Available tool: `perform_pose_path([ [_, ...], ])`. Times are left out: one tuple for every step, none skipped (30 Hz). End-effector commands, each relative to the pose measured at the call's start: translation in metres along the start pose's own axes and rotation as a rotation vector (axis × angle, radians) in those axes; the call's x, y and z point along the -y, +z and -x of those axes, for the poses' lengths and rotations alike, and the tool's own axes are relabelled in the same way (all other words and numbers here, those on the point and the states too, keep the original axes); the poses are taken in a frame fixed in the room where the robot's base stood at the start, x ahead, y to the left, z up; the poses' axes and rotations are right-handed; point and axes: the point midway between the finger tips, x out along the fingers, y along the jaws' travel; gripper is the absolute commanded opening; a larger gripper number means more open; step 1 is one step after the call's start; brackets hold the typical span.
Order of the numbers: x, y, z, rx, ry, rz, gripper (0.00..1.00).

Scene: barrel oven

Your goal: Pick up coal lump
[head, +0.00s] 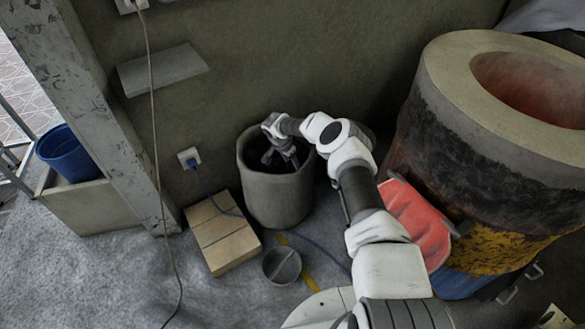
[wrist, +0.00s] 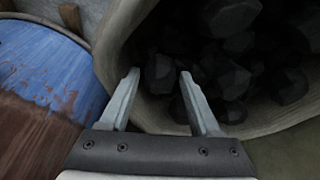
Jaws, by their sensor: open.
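Several dark coal lumps lie inside a grey cylindrical bin (head: 277,198) in the head view. In the wrist view the coal lumps (wrist: 232,80) fill the bin's dark inside, and the bin's pale rim (wrist: 133,38) curves around them. My gripper (head: 283,157) reaches down into the mouth of the bin. In the wrist view my gripper (wrist: 157,82) is open, with its two fingers apart and a coal lump (wrist: 159,72) showing between and beyond the tips. I cannot tell whether the fingers touch any coal.
A large barrel oven (head: 440,130) with a glowing inside stands at the right. A cardboard-coloured box (head: 222,236) and a small grey pot (head: 282,266) are on the floor near the bin. A wall is close behind the bin. A blue bucket (head: 72,155) stands far left.

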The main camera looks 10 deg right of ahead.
Motion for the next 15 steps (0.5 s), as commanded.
perform_pose_path([
  [0.0001,-0.0006,-0.0019,-0.001,0.0,-0.001,0.64],
  [0.0001,-0.0009,-0.0018,-0.001,0.0,-0.001,0.64],
  [0.0001,-0.0012,-0.0014,-0.002,0.0,0.0,0.64],
  [0.0001,-0.0012,-0.0012,-0.002,0.0,0.0,0.64],
  [0.0001,-0.0012,-0.001,-0.002,0.0,0.0,0.64],
  [0.0001,-0.0011,-0.001,-0.002,0.0,0.0,0.64],
  [0.0,-0.001,-0.001,-0.002,0.0,0.0,0.64],
  [0.0,-0.001,-0.001,-0.002,0.0,0.0,0.58],
  [0.0,-0.0009,-0.001,-0.001,0.0,0.0,0.51],
  [0.0,-0.0009,-0.001,-0.001,0.0,0.0,0.46],
  [0.0,-0.0009,-0.001,-0.001,0.0,0.0,0.4],
  [0.0,-0.0008,-0.001,-0.001,0.0,0.001,0.33],
  [0.0,-0.0008,-0.001,-0.001,0.0,0.0,0.28],
  [0.0,-0.0008,-0.001,-0.001,0.0,0.001,0.22],
  [0.0,-0.0007,-0.001,-0.001,0.0,0.001,0.15],
])
